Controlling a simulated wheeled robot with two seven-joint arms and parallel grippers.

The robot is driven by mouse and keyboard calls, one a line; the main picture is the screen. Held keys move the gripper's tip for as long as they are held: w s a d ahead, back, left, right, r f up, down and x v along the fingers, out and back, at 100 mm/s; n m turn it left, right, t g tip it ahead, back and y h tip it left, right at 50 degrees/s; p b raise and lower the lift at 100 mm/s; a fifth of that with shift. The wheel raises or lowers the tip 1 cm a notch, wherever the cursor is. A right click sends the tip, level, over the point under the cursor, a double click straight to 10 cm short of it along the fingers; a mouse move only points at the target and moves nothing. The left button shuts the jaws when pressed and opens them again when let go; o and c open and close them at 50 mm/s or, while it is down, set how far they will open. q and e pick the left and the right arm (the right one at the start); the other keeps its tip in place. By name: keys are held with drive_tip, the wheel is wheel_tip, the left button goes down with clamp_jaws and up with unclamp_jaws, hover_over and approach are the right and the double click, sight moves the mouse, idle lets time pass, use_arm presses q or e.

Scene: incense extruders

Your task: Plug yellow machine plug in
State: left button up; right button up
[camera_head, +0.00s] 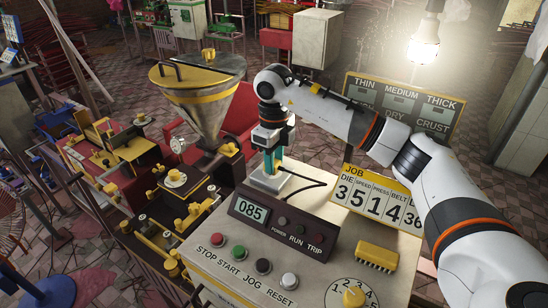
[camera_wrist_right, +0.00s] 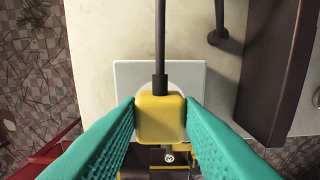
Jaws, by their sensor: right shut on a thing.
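The yellow plug (camera_wrist_right: 160,118) sits between the teal fingers of my right gripper (camera_wrist_right: 160,122), which is shut on it. A dark cable runs from the plug to the top of the right wrist view. Behind the plug is a white square socket plate (camera_wrist_right: 125,72) with a round pale face. In the head view my right gripper (camera_head: 271,163) points down at the white socket plate (camera_head: 266,183) on the machine's top. The fingers hide the plug there. I cannot tell whether the plug is in the socket or just above it. My left gripper is not in view.
The control box (camera_head: 282,230) with a 085 display stands in front of the socket. A black cable (camera_head: 303,177) lies beside it. A large metal hopper (camera_head: 198,95) stands to the left. The JOB sign (camera_head: 378,200) stands to the right, near my right arm.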

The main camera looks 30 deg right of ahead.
drive_tip(key=shift+f, duration=0.25)
drive_tip(key=o, duration=1.1)
drive_tip(key=shift+c, duration=0.2)
wheel_tip(320, 180, up, 6)
drive_tip(key=shift+r+b, duration=0.15)
drive_tip(key=shift+b, duration=0.85)
wheel_tip(320, 180, up, 6)
drive_tip(key=shift+f, duration=0.15)
drive_tip(key=shift+f, duration=0.1)
